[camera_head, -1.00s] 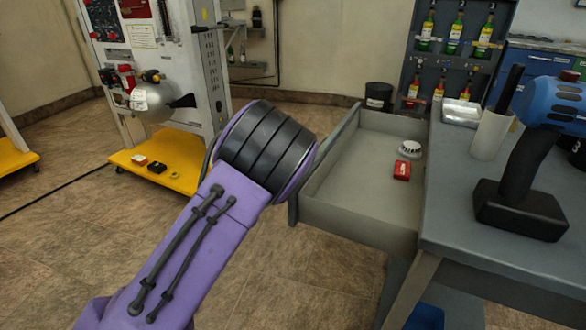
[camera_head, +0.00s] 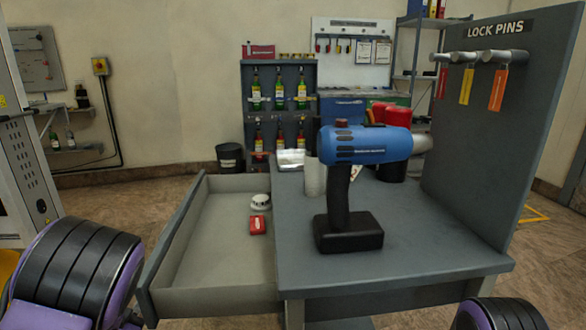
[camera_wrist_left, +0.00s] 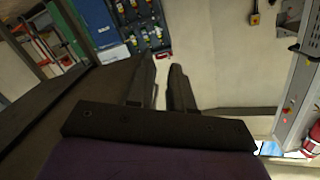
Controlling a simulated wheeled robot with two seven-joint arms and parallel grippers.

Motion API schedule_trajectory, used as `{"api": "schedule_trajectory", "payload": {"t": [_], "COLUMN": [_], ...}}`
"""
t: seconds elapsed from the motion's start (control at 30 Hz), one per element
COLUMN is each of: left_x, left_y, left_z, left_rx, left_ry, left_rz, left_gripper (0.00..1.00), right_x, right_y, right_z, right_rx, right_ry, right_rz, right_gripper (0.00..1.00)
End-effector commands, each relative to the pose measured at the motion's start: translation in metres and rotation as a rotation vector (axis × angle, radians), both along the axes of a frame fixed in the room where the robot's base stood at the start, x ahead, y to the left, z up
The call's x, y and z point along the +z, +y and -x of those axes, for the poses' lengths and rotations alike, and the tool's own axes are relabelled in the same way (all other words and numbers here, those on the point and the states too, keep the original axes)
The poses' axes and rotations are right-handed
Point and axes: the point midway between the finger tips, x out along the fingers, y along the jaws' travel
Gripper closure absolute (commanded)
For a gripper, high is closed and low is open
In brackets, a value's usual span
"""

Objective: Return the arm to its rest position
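My left arm (camera_head: 75,275) shows at the lower left of the head view as a purple link with a black ribbed joint, left of the open drawer. Its gripper is outside the head view. In the left wrist view my left gripper (camera_wrist_left: 162,68) has its two dark fingers apart with a narrow gap and nothing visible between them. A rounded black and purple part of my right arm (camera_head: 498,315) shows at the bottom right edge of the head view. The right gripper is not in view.
The open drawer (camera_head: 210,287) holds a red box (camera_head: 257,225) and a white round part (camera_head: 260,201). On the grey workbench (camera_head: 430,255) stands a blue power drill (camera_head: 365,145). A lock pins panel (camera_head: 500,120) rises at its right. Floor is clear beyond the drawer's left side.

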Motion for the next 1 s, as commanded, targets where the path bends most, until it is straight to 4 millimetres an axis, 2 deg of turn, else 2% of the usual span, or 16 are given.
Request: {"api": "schedule_trajectory", "payload": {"t": [0.03,0.1,0.17,0.2,0.3,0.4,0.6,0.63,0.67,0.7,0.87,1.0], "left_x": [-0.044,-0.099,-0.141,-0.165,-0.21,-0.241,-0.279,-0.284,-0.258,-0.242,-0.19,-0.132], "left_y": [0.0,-0.004,-0.01,-0.016,-0.032,-0.05,-0.086,-0.086,-0.085,-0.085,-0.085,-0.085], "left_z": [0.02,0.054,0.088,0.112,0.169,0.221,0.312,0.326,0.32,0.317,0.317,0.316], "left_rx": [0.085,0.218,0.328,0.4,0.552,0.672,0.798,0.815,0.807,0.803,0.801,0.8], "left_ry": [0.104,0.238,0.346,0.412,0.555,0.678,0.891,0.918,0.906,0.901,0.9,0.898], "left_rz": [0.128,0.294,0.413,0.48,0.598,0.664,0.714,0.704,0.706,0.706,0.704,0.704], "left_gripper": [0.79,0.79,0.79,0.79,0.79,0.79,0.79,0.79,0.79,0.79,0.79,0.79], "right_x": [0.0,0.0,0.0,0.0,0.0,0.0,0.0,0.0,0.023,0.039,0.091,0.148], "right_y": [0.0,0.0,0.0,0.0,0.0,0.0,0.0,0.0,0.0,0.0,0.0,0.0], "right_z": [0.0,0.0,0.0,0.0,0.0,0.0,0.0,0.0,0.0,0.0,0.0,0.0], "right_rx": [0.0,0.0,0.0,0.0,0.0,0.0,0.0,0.0,0.0,0.0,0.0,0.0], "right_ry": [0.0,0.0,0.0,0.0,0.0,0.0,0.0,0.0,0.001,0.001,0.0,0.0], "right_rz": [0.0,0.0,0.0,0.0,0.0,0.0,0.0,0.0,-0.001,-0.001,0.0,0.0], "right_gripper": [0.57,0.57,0.57,0.57,0.57,0.57,0.57,0.57,0.57,0.57,0.57,0.57]}}
